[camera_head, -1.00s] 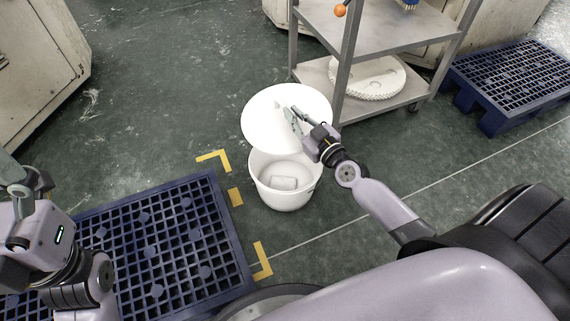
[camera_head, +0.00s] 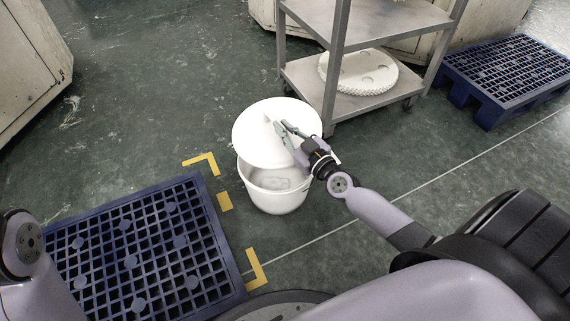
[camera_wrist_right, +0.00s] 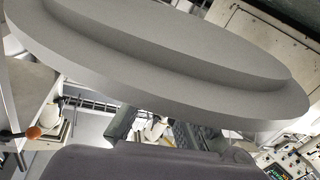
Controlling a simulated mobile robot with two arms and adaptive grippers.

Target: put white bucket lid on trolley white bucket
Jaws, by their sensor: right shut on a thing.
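The white bucket (camera_head: 274,200) stands upright on the green floor beside the trolley. Its front rim and part of its inside show, with a pale shape inside at the bottom. The white lid (camera_head: 255,146) is a round disc above the bucket's far side, covering part of the opening. It looks tilted, and I cannot tell whether it touches the rim. In the right wrist view the lid (camera_wrist_right: 150,48) looks grey and fills the upper part. My left gripper is out of view; only arm links show.
A metal trolley (camera_head: 372,102) stands behind the bucket, with a white toothed disc (camera_head: 345,76) on its lower shelf. A blue pallet (camera_head: 213,237) lies front left, another (camera_head: 480,75) at back right. Yellow floor marks (camera_head: 225,201) lie between pallet and bucket.

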